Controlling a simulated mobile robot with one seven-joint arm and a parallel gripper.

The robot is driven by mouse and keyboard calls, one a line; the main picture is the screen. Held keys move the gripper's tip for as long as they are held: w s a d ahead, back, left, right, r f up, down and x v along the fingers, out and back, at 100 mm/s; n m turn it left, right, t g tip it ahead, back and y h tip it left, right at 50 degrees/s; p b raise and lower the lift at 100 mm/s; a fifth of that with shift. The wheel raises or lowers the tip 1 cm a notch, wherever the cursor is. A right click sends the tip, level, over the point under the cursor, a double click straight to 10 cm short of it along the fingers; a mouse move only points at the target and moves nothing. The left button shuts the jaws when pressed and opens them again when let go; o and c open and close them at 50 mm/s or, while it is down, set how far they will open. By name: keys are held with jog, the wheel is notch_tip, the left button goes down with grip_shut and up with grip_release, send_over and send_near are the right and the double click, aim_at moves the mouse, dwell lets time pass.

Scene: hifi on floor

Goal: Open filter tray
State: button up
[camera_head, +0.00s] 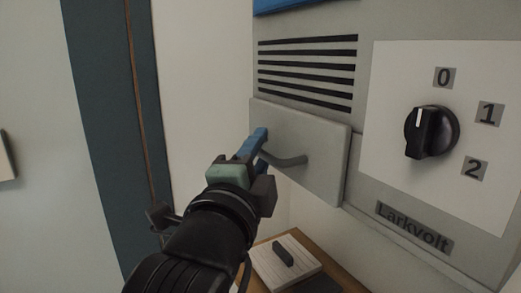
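The filter tray (325,150) is a grey rectangular front panel on the appliance, below black vent slots. Its right edge stands slightly proud of the housing. A grey bar handle (291,161) sticks out from the panel. My gripper (260,143), with blue fingers, is at the left end of the handle, in front of the panel's left part. The fingers overlap each other and the handle's left end in this view. I cannot tell whether they are closed on the handle or only beside it.
The appliance (390,58) carries a black dial (432,132) marked 0, 1 and 2, right of the tray, and a "Larkvolt" label. Below is a wooden surface (345,280) with a pale block with a black handle (285,262). A dark blue-grey vertical strip (100,110) stands left.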

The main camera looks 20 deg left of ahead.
grip_shut()
dwell(1.2)
